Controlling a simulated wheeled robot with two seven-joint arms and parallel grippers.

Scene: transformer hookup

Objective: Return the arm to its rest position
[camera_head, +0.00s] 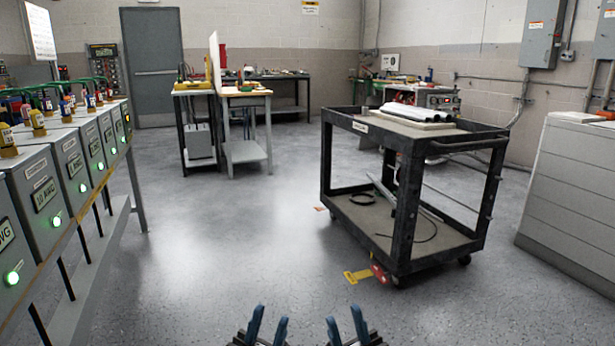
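My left gripper (267,325) shows at the bottom edge of the head view, left of centre. Its two blue fingers stand apart with nothing between them. My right gripper (346,325) is beside it at the bottom edge, right of centre. Its two blue fingers are also apart and empty. Both grippers are low in the picture, over the grey floor, and touch nothing that I can see. The rest of both arms is out of view.
A black cart (400,262) with pipes (415,112) on top stands ahead right. A row of grey boxes (42,195) with green lights lines the left. A grey cabinet (570,190) is at the right. Workbenches (246,93) stand at the back.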

